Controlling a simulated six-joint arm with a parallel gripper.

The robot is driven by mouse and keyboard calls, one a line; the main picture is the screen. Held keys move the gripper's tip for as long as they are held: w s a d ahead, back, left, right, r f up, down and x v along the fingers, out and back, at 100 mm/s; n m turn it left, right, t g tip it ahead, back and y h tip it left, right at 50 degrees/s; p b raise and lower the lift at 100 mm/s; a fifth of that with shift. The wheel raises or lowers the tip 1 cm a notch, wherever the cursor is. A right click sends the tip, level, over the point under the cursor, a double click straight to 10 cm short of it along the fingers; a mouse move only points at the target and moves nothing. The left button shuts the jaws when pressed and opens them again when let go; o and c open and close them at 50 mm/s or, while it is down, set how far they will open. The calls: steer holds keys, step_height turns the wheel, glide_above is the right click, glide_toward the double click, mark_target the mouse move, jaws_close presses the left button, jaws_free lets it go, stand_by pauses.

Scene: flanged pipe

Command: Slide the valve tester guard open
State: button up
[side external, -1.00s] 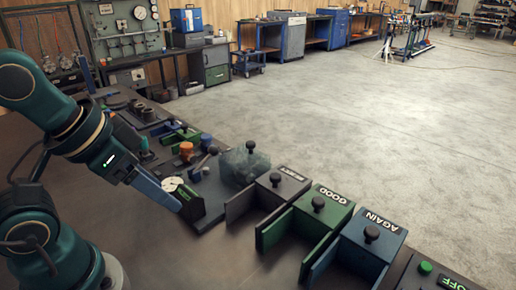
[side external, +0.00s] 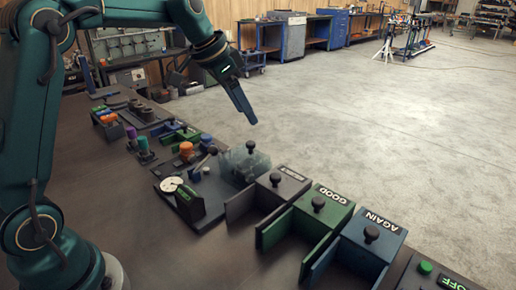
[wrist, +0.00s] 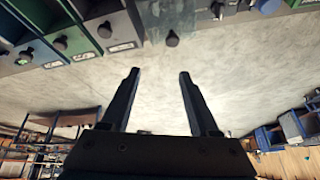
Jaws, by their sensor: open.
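The valve tester guard (side external: 240,170) is a clear, smoky box with a black knob (side external: 250,147) on top. It stands over part of the tester's dark plate, and what is under it shows only dimly. In the wrist view the guard (wrist: 168,15) and a black knob (wrist: 171,39) are at the top edge, beyond my fingertips. My gripper (side external: 252,122) is above and beyond the guard in the side view, pointing down, apart from it. In the wrist view my gripper (wrist: 160,74) has its two fingers spread with nothing between them.
A white dial gauge (side external: 171,184) and a small display box (side external: 188,203) sit left of the guard. Grey, green (side external: 322,212) and blue (side external: 370,238) knobbed bins stand to its right; the green and blue read GOOD and AGAIN. Open floor lies beyond the bench.

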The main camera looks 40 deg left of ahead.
steer(key=g, duration=0.1)
glide_above(250, 143)
steer(key=s, duration=0.2)
steer(key=shift+n, duration=0.4)
steer(key=f, duration=0.4)
steer(key=shift+s+a+f, duration=0.2)
steer(key=shift+a+f, duration=0.05)
steer(key=shift+a, duration=0.1)
steer(key=shift+x, duration=2.5)
jaws_close()
steer(key=shift+r, duration=0.1)
